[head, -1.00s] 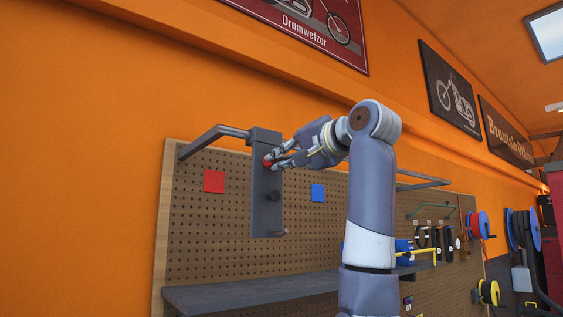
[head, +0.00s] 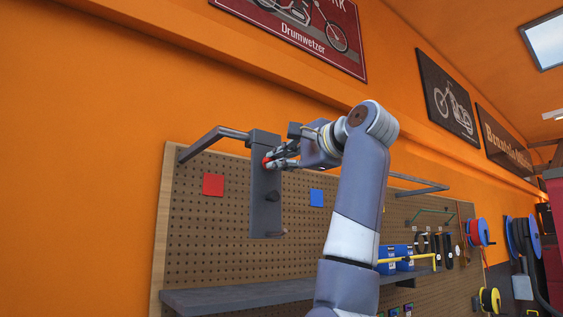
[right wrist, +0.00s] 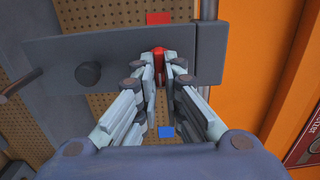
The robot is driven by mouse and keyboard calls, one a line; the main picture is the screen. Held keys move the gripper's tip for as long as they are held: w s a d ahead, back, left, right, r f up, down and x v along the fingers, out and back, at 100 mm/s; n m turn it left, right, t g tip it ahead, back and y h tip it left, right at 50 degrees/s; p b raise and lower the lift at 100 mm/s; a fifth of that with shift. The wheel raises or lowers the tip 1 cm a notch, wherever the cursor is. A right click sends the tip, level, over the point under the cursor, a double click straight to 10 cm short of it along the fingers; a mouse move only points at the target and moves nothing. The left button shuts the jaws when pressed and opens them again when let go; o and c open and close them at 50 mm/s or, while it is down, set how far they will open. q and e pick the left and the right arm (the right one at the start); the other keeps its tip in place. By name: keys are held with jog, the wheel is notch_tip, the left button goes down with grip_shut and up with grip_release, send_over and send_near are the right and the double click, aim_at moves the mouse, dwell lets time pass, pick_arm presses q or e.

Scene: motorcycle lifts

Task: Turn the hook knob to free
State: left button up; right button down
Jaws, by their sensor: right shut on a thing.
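A dark grey upright plate (head: 265,210) hangs from a bar bracket (head: 215,138) in front of the pegboard. A small red knob (head: 266,162) sits near its top, and a dark round knob (head: 272,196) is lower down. My right gripper (head: 273,161) is shut on the red knob from the right. In the right wrist view the red knob (right wrist: 158,55) shows between the fingers, with the dark knob (right wrist: 88,74) beside it, apart from the fingers. My left gripper is not in view.
A grey shelf (head: 240,295) runs below the plate. Blue bins (head: 395,258) and a yellow-handled tool stand to the right behind my arm. Another bracket (head: 420,187) juts from the pegboard at the right.

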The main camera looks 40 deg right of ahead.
jog(key=shift+f, duration=0.1)
dwell(0.3)
jog(key=c, duration=1.7)
grip_release()
jog(key=shift+s, duration=0.1)
jog(key=s, duration=0.8)
jog(key=s+a, duration=0.1)
jog(key=s, duration=0.3)
jog(key=shift+a, duration=0.1)
jog(key=shift+w, duration=0.1)
